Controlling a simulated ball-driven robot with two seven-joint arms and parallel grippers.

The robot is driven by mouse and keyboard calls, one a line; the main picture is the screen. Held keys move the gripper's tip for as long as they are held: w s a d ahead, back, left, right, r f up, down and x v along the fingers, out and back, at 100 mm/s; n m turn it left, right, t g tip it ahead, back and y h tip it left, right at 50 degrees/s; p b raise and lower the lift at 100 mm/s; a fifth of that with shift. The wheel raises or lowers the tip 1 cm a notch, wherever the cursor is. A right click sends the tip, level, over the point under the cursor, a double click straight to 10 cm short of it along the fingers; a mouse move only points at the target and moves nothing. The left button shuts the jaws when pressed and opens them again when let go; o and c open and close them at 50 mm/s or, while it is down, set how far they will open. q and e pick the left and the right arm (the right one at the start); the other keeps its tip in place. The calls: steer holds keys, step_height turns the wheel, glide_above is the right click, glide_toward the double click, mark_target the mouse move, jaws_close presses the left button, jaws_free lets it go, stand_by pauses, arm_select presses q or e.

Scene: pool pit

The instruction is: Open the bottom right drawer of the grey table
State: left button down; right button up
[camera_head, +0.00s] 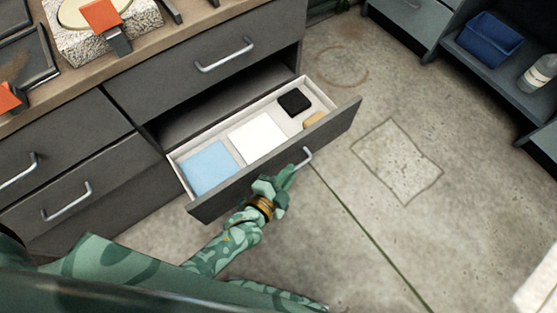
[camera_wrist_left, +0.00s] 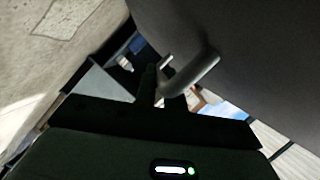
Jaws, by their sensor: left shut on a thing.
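The grey table (camera_head: 60,128) stands at the left and top of the head view. Its bottom right drawer (camera_head: 335,128) is pulled well out. Inside lie a light blue sheet (camera_head: 208,167), a white sheet (camera_head: 257,139), a black item (camera_head: 294,102) and a tan item (camera_head: 313,120). My left gripper (camera_head: 293,170) is at the drawer's front, shut on its metal handle (camera_head: 306,157). The left wrist view also shows the handle (camera_wrist_left: 195,75) running to the fingers. My right gripper is in neither view.
Above the open drawer is a shut drawer with its own handle (camera_head: 224,56). A grey shelf unit with a blue bin (camera_head: 488,40) and a bottle (camera_head: 540,73) stands at the upper right. The concrete floor (camera_head: 400,215) right of the drawer is clear.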

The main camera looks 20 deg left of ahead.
arm_select(q)
steer(key=shift+s+d+f, duration=0.1)
steer(key=shift+s+d, duration=0.35)
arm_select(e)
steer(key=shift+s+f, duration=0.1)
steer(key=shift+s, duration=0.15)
arm_select(q)
steer(key=c, duration=1.5)
jaws_free()
